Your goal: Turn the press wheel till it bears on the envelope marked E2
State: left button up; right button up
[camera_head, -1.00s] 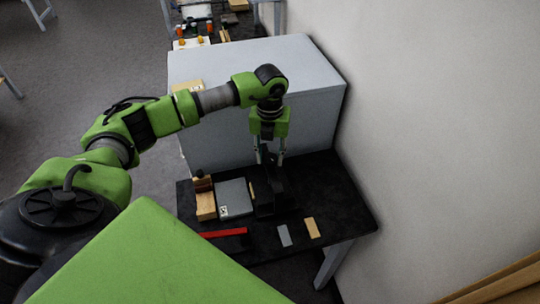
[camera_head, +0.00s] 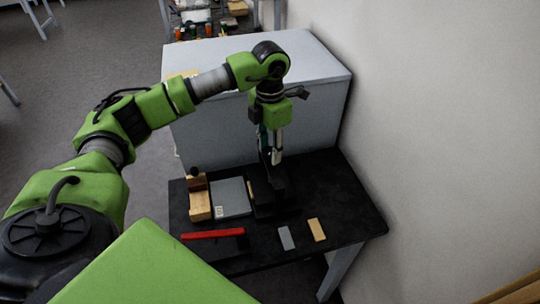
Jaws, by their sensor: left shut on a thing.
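The black press (camera_head: 282,190) stands on the dark table, in front of the large grey box. My left gripper (camera_head: 272,157) points down over the top of the press, with its fingers shut on the press wheel; the fingers and the dark parts behind them hide most of the wheel. A thin tan edge (camera_head: 250,189) shows at the left side of the press; I cannot tell whether it is an envelope. No E2 mark can be read, and I cannot see whether the press bears on anything. My right gripper is not in view.
A grey slab with a small label (camera_head: 231,195) and a wooden block piece (camera_head: 199,200) lie left of the press. A red bar (camera_head: 212,234), a grey strip (camera_head: 286,238) and a tan strip (camera_head: 316,229) lie in front. The grey box (camera_head: 215,135) stands behind, a wall right.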

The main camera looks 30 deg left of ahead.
aim_at(270, 151)
pick_arm(q)
jog(key=m+b, duration=0.2)
jog(key=shift+f+m, duration=0.15)
jog(key=shift+m, duration=0.25)
jog(key=m+b, duration=0.2)
jog(key=m, duration=0.1)
jog(key=shift+m, duration=0.3)
jog(key=m+b, duration=0.2)
jog(key=m, duration=0.3)
jog(key=shift+r, duration=0.2)
jog(key=o, duration=1.1)
notch_tip(270, 151, up, 12)
jog(key=shift+b, duration=0.3)
jog(key=shift+f, duration=0.1)
